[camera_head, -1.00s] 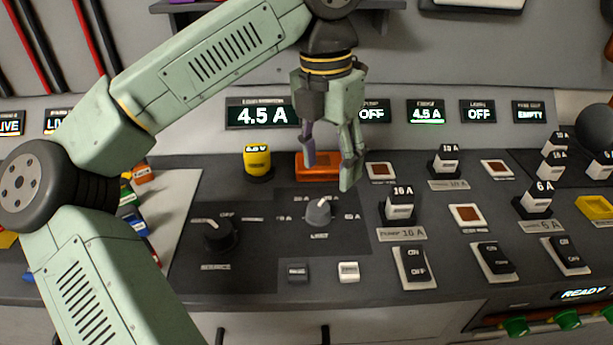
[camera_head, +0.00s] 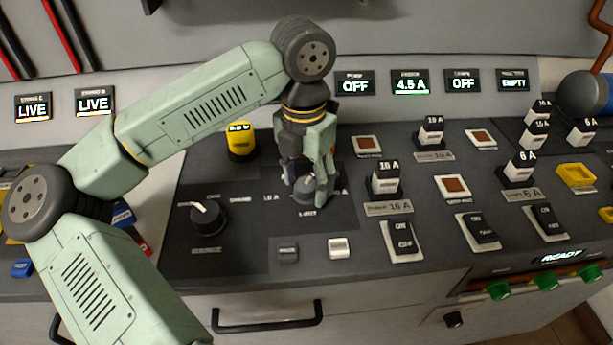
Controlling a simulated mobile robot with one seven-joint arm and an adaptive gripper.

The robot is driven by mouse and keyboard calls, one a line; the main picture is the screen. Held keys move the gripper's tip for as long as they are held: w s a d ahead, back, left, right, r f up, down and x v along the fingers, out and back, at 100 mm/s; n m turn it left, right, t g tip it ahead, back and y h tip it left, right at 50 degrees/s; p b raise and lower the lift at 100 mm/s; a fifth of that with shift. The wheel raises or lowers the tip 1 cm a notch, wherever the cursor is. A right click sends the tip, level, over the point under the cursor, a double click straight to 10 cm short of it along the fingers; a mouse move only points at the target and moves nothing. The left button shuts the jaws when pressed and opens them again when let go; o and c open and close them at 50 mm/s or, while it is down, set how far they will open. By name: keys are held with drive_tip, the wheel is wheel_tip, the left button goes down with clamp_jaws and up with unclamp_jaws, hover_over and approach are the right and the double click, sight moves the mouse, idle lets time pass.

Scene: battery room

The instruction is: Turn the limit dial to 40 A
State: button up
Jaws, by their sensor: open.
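The limit dial (camera_head: 305,194) is a small grey round knob on the dark panel (camera_head: 240,252), left of the 16 A breaker. My gripper (camera_head: 307,190) has come down over it from above. Its jaws are open, with one finger on the left side of the knob and one on the right. I cannot tell whether either finger touches it. The gripper hides the upper part of the knob and most of its scale. The knob's pointer is hard to make out.
A black service knob (camera_head: 207,216) stands left of the dial, and a yellow knob (camera_head: 241,141) behind it. The 16 A breaker (camera_head: 385,182) stands close on the right. Two small buttons, one dark (camera_head: 287,250) and one white (camera_head: 338,247), lie in front.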

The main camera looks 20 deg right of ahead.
drive_tip(key=c, duration=1.2)
drive_tip(key=shift+o, duration=0.2)
drive_tip(key=shift+f+m+b, duration=0.15)
drive_tip(key=shift+m+b, duration=0.25)
drive_tip(key=shift+b, duration=0.1)
drive_tip(key=shift+m+b, duration=0.5)
drive_tip(key=shift+b, duration=0.1)
drive_tip(key=m+b, duration=0.2)
drive_tip(key=m, duration=0.1)
drive_tip(key=shift+s+m, duration=0.1)
drive_tip(key=shift+m, duration=0.2)
drive_tip(key=m+b, duration=0.2)
drive_tip(key=m, duration=0.1)
drive_tip(key=shift+s+m+b, duration=0.1)
drive_tip(key=shift+m+b, duration=0.25)
drive_tip(key=shift+m, duration=1.35)
